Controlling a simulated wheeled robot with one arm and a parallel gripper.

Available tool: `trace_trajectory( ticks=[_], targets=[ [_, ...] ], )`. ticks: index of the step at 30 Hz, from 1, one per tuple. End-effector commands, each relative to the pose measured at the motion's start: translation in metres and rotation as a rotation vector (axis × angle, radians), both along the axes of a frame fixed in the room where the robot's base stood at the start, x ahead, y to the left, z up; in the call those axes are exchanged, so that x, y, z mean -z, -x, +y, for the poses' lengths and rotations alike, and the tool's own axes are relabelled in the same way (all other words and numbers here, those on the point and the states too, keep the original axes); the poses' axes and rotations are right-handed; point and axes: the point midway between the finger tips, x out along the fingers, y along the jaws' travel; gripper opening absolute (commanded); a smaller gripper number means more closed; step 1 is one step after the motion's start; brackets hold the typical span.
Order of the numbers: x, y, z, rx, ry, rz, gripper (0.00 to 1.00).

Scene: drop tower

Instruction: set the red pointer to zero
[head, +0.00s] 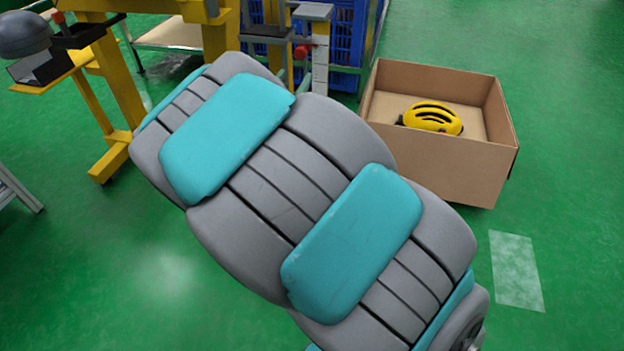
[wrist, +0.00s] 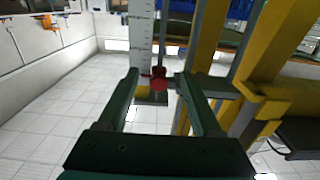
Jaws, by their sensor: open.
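The red pointer (wrist: 159,78) is a small red knob in the wrist view, beside the lower visible part of the white scale (wrist: 143,38) with dark marks. The scale's numbers are too small to read. My gripper (wrist: 157,76) is open, with one dark green finger on each side of the pointer in the picture. I cannot tell whether the pointer is between the fingertips or just beyond them. In the head view the red pointer (head: 303,51) shows left of the scale (head: 320,70). My gripper is hidden there behind my arm.
A yellow frame (wrist: 205,40) stands close right of the pointer. A blue crate (head: 345,45) is behind the scale. An open cardboard box (head: 440,165) with a yellow helmet (head: 433,118) stands to the right. A yellow stand (head: 110,80) is at left. Green floor is clear at right.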

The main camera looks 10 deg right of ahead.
Motion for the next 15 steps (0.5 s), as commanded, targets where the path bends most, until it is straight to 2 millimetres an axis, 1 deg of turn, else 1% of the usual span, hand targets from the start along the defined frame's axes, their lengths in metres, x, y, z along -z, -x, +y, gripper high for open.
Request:
trace_trajectory(
  ticks=[8,15],
  targets=[
    [-0.001,-0.026,-0.015,0.001,-0.002,-0.003,0.66],
    [0.001,-0.059,-0.035,0.003,0.000,0.000,0.66]
  ],
)
